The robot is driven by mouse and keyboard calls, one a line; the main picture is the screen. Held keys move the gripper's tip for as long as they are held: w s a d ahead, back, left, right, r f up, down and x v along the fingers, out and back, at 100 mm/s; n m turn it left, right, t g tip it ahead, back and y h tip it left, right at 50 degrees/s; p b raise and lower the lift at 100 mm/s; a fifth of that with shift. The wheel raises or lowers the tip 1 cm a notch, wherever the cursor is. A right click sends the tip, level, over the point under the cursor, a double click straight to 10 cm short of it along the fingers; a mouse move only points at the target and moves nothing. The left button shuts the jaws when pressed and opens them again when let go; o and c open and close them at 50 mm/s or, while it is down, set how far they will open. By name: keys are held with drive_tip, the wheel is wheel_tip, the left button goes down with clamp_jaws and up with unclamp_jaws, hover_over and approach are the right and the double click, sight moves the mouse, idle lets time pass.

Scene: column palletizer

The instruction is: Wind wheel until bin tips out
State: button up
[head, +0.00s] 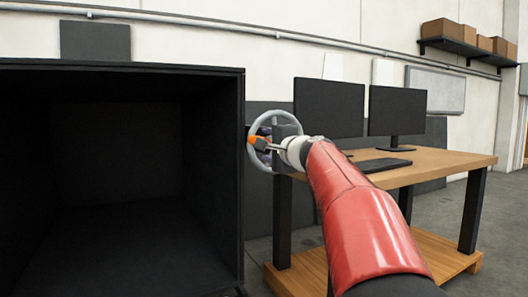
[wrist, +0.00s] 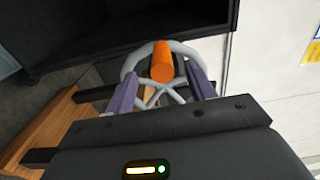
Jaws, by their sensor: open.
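A grey spoked handwheel (head: 274,113) stands at the right side of a large black open-fronted bin (head: 241,170). The bin looks level and its dark inside looks empty. An orange handle (head: 258,143) sticks out from the wheel. In the head view, my gripper (head: 268,145) partly hides the wheel.
A wooden desk (head: 440,160) with two black monitors (head: 329,106) and a keyboard (head: 383,165) stands close on the right, beside my arm. A wall shelf (head: 470,48) with several cardboard boxes hangs at the back right. Grey floor shows between bin and desk.

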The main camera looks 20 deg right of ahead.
drive_tip(key=s+b, duration=0.3)
drive_tip(key=s, duration=0.3)
drive_tip(key=shift+s, duration=0.35)
drive_tip(key=s+a+f+n+g+y, duration=0.1)
drive_tip(key=s+a+f+n+g, duration=0.3)
drive_tip(key=a+f, duration=0.45)
drive_tip(key=s+a+f+n+g+y, duration=0.1)
drive_tip(key=s+a+f+n+g, duration=0.2)
drive_tip(key=s+a+f+n, duration=0.45)
drive_tip(key=s+a+f+n+g+h, duration=0.1)
drive_tip(key=s+f+n+g, duration=0.2)
drive_tip(key=s+f, duration=0.7)
drive_tip(key=s+a+f+n+g+h, duration=0.1)
drive_tip(key=s+f+n+g, duration=0.15)
drive_tip(key=s+f, duration=0.7)
wheel_tip(320, 180, up, 9)
drive_tip(key=w+p, duration=0.2)
drive_tip(key=p, duration=1)
drive_tip(key=shift+n+h, duration=0.3)
